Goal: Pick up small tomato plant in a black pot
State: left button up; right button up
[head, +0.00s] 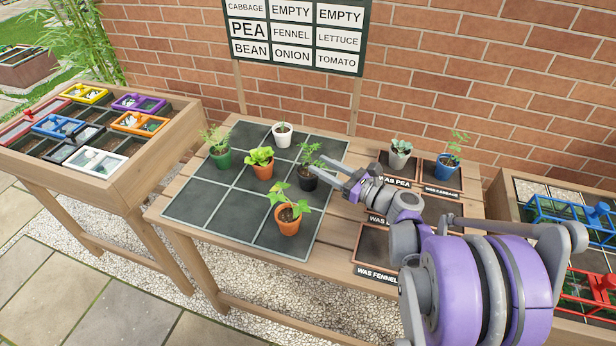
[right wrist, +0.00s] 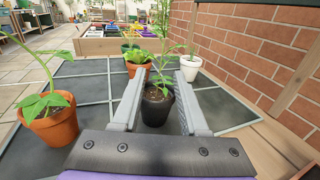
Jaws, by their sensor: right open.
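The small tomato plant (head: 309,158) stands upright in a black pot (head: 307,182) on the dark gridded mat, near its right side. It also shows in the right wrist view, where the black pot (right wrist: 157,110) is at the centre. My right gripper (head: 326,173) is open and reaches in low from the right, its tips at the pot. In the right wrist view the two grey fingers (right wrist: 160,100) flank the pot, one on each side, with gaps visible. How far the pot lies between them is hard to tell. My left gripper is not in view.
Close by on the mat (head: 197,206) stand plants in an orange pot (head: 288,220), another orange pot (head: 263,170), a green pot (head: 222,160) and a white pot (head: 282,138). A grey pot (head: 399,160) and a blue pot (head: 446,168) stand on labelled squares at the right.

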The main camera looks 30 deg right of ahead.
aim_at(308, 158)
jog(key=x, duration=0.5)
jog(key=shift+r, duration=0.15)
jog(key=shift+s, duration=0.1)
grip_shut()
dwell(1.1)
